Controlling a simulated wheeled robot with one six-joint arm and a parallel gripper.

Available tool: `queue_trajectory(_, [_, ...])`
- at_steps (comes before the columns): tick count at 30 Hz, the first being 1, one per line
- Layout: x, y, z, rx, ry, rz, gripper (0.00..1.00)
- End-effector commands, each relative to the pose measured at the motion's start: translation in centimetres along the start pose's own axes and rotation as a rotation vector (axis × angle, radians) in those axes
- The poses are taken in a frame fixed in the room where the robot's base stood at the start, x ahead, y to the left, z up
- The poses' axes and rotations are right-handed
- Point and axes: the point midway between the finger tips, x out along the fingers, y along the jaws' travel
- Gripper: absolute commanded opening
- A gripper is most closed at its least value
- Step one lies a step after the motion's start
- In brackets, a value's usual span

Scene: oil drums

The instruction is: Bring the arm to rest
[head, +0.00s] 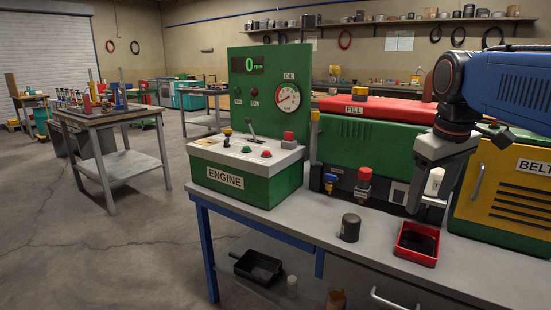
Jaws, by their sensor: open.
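My blue arm (510,82) reaches in from the upper right. My grey gripper (428,205) points down over the workbench (310,222), in front of the green machine. It is open, and I see nothing held in it. A small white cylinder (435,181) shows by the fingers; I cannot tell how far behind them it is. A red tray with dark contents (417,258) lies on the bench below the gripper, apart from it. A dark grey cup-like cylinder (350,228) stands left of the tray.
The green ENGINE console (245,190) stands on the bench's left, its display reading 0 rpm. The machine with a red FILL lid (375,108) and the yellow BELT door (510,185) are behind. A black pan (258,267) lies below.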

Motion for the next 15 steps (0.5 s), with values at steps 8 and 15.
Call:
queue_trajectory(8, [6.7,-5.6,6.9,0.152,0.098,0.002,0.67])
queue_trajectory(15, [12.9,-9.6,12.3,0.282,0.174,-0.013,0.67])
